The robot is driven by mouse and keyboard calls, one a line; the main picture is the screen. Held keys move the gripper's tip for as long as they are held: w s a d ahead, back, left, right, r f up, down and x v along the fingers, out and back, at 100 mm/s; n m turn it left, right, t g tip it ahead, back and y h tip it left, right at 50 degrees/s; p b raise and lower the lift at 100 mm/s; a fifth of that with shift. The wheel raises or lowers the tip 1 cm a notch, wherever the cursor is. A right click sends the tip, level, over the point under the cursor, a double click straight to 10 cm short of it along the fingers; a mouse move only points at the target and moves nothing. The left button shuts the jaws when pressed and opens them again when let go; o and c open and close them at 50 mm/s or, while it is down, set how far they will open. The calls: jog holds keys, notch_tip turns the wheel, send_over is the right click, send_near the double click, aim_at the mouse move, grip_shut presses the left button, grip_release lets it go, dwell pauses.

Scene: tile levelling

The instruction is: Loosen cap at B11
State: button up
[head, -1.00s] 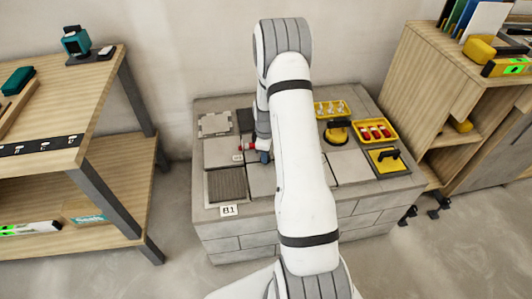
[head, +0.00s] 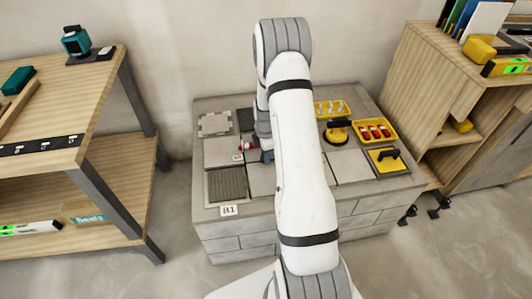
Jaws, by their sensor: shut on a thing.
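A red cap (head: 241,146) shows on the tiled top of the grey block bench (head: 225,236), close to the left side of my arm. A small white label (head: 237,157) lies just in front of it, too small to read. My gripper (head: 266,155) is down at the tiles right beside the red cap, mostly hidden behind my arm. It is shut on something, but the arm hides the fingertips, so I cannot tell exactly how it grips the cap.
Yellow trays with white pieces (head: 331,108) and red caps (head: 375,131) stand at the right of the bench, with a yellow-black suction tool (head: 337,133) and a yellow float (head: 386,160). Wooden shelves flank it left (head: 115,190) and right (head: 415,75).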

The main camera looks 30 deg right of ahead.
jog(key=shift+s+f, duration=0.1)
jog(key=shift+s, duration=0.1)
jog(key=o, duration=1)
jog(key=shift+w, duration=0.1)
jog(key=shift+r+p, duration=0.85)
jog(key=shift+r, duration=3.1)
